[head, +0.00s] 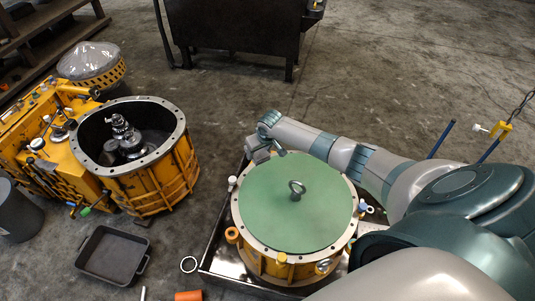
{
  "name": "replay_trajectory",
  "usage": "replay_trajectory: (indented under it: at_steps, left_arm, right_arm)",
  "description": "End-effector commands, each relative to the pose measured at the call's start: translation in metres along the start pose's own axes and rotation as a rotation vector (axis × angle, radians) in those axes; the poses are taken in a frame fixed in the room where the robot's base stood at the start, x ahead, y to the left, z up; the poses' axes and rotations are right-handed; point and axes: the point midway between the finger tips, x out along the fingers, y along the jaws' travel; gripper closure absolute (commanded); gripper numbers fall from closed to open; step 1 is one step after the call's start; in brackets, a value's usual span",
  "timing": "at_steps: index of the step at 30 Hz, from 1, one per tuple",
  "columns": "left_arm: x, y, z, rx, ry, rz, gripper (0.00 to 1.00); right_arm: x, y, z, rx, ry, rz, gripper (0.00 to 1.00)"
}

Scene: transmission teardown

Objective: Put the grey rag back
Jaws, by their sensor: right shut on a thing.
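My right arm reaches in from the right, over the far edge of the round yellow housing with the green top (285,222). My right gripper (262,148) is at the far left rim of that housing, shut on a small grey thing. This looks like the grey rag (257,155), but it is small and partly hidden by the gripper, so its shape is unclear. No other grey rag can be made out. My left gripper is not in view.
An open yellow housing (170,180) stands at left. A black pan (113,255), a ring (189,264) and an orange cylinder (188,296) lie on the floor.

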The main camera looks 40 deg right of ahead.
Motion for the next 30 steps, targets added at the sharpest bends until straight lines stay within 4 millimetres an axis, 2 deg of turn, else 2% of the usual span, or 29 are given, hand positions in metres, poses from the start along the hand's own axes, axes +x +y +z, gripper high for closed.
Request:
replay_trajectory:
  at_steps: [1,5,9,14,18,21,27,30]
  left_arm:
    - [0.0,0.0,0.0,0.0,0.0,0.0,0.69]
    - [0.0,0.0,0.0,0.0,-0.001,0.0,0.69]
    - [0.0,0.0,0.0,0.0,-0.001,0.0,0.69]
    - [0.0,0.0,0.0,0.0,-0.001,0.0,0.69]
    - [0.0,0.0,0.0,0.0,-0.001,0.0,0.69]
    - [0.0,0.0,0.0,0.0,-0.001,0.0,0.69]
    - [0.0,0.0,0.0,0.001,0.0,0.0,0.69]
    - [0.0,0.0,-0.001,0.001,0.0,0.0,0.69]
  right_arm:
    - [-0.012,-0.012,-0.013,-0.004,0.007,-0.003,0.69]
    - [-0.048,-0.048,-0.039,-0.01,0.009,-0.006,0.69]
    - [-0.101,-0.093,-0.064,-0.021,0.011,-0.009,0.69]
    - [-0.171,-0.143,-0.076,-0.039,0.011,-0.015,0.69]
    - [-0.235,-0.179,-0.069,-0.058,0.011,-0.023,0.69]
    - [-0.279,-0.197,-0.054,-0.07,0.008,-0.026,0.69]
    - [-0.347,-0.21,-0.018,-0.082,0.006,-0.031,0.69]
    - [-0.368,-0.209,-0.003,-0.083,0.004,-0.032,0.69]
